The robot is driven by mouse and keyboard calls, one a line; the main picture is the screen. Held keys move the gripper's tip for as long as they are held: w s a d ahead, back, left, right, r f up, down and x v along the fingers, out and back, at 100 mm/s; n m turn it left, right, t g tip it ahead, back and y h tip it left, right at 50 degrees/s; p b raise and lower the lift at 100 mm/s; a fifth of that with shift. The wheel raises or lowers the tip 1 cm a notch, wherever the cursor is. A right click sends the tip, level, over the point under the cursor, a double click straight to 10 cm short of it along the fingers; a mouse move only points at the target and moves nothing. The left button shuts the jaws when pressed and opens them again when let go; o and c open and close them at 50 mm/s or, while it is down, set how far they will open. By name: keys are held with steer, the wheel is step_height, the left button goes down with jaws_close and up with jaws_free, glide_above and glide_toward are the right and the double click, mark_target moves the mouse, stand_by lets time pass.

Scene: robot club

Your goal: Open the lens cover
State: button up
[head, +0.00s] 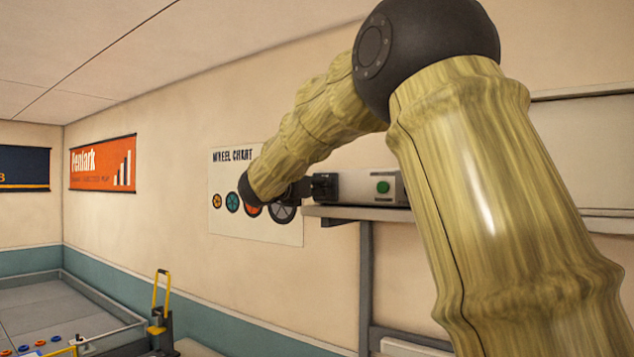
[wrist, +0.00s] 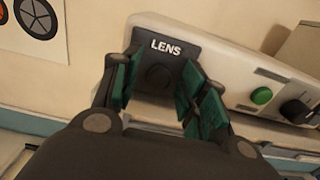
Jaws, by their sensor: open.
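The lens cover (wrist: 176,47) is a dark plate marked LENS at the left end of a pale box-shaped device (wrist: 232,62). A dark round shape, a knob or the lens, shows below the lettering. In the head view the cover (head: 325,187) is a small dark block on the left end of the device (head: 350,188). My gripper (wrist: 162,72) is open, its green finger pads on either side of the round shape, close in front of the cover. Whether the pads touch it I cannot tell. In the head view my gripper (head: 297,191) is small and partly hidden by my arm.
The device has a green button (wrist: 262,96) and a dark knob (wrist: 295,111) to the right of the cover. It stands on a wall shelf (head: 335,213). A wheel chart poster (head: 228,175) hangs on the wall behind. A yellow-handled object (head: 160,310) stands lower left.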

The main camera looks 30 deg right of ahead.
steer(key=shift+d, duration=0.15)
jaws_close()
